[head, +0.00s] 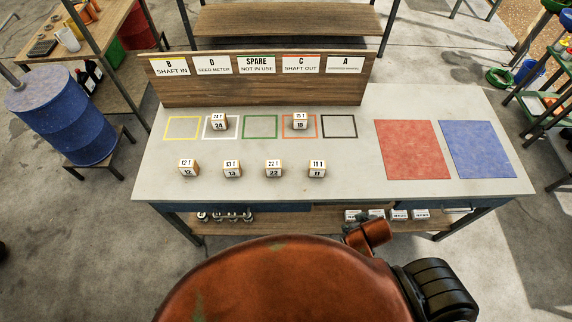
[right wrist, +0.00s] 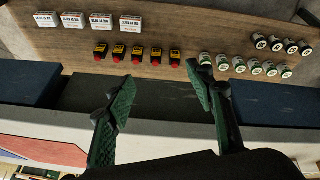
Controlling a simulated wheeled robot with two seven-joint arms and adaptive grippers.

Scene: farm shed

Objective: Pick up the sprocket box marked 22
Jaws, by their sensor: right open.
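The sprocket box marked 22 (head: 273,168) stands on the pale table top (head: 420,188) in the front row, third from the left, in the head view. Beside it in that row stand boxes marked 12 (head: 188,168), 13 (head: 232,169) and 11 (head: 317,168). In the right wrist view my right gripper (right wrist: 160,95) is open and empty, with green finger pads. It faces the shelf under the table, and box 22 does not show there. My left gripper is not in view.
Box 24 (head: 219,122) stands in the white outline and box 18 (head: 299,121) in the orange-red outline. A label board (head: 255,85) rises behind. Red (head: 410,150) and blue (head: 478,150) mats lie right. The lower shelf (right wrist: 180,22) holds several small parts.

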